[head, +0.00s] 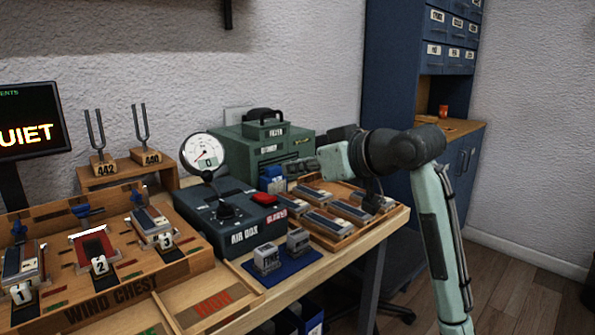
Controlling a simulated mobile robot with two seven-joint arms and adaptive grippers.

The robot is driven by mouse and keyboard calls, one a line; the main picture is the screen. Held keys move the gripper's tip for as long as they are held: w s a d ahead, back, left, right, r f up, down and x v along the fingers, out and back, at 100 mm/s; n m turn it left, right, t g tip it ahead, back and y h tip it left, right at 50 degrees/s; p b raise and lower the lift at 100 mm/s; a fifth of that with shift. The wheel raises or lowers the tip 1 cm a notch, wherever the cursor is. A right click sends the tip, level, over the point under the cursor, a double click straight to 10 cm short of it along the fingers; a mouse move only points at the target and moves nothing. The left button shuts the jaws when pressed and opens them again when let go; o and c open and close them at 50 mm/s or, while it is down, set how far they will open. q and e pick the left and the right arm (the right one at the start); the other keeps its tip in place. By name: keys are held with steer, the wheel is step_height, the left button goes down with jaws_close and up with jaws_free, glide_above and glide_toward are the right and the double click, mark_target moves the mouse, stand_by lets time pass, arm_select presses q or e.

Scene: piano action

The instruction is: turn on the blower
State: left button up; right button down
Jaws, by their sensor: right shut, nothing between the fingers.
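The dark blue air box (195,211), lettered "AIR BOX", sits on the bench with a round white gauge (203,152) above it. A black knob or lever (228,210) and a red switch-like part (264,198) are on its top. I cannot tell the switch's position. My left gripper is not in view.
A green filter box (228,148) stands behind my right gripper. A wooden tray (337,238) of several blocks lies below it. The wooden wind chest (150,283) is at left, with tuning forks (97,140) behind. Two small blocks sit on a blue mat (285,272) in front.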

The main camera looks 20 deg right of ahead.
glide_above(276, 207)
steer(key=f, duration=0.3)
steer(key=shift+w+a, duration=0.2)
steer(key=shift+w, duration=0.05)
steer(key=shift+s+d+f, duration=0.1)
steer(key=shift+s+f, duration=0.05)
steer(key=shift+f, duration=0.45)
steer(key=shift+s+f, duration=0.15)
steer(key=shift+f, duration=0.9)
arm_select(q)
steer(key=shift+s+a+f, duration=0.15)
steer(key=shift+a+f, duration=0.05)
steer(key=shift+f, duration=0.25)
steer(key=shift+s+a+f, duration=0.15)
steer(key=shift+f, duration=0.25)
arm_select(e)
steer(key=shift+d+f, duration=0.1)
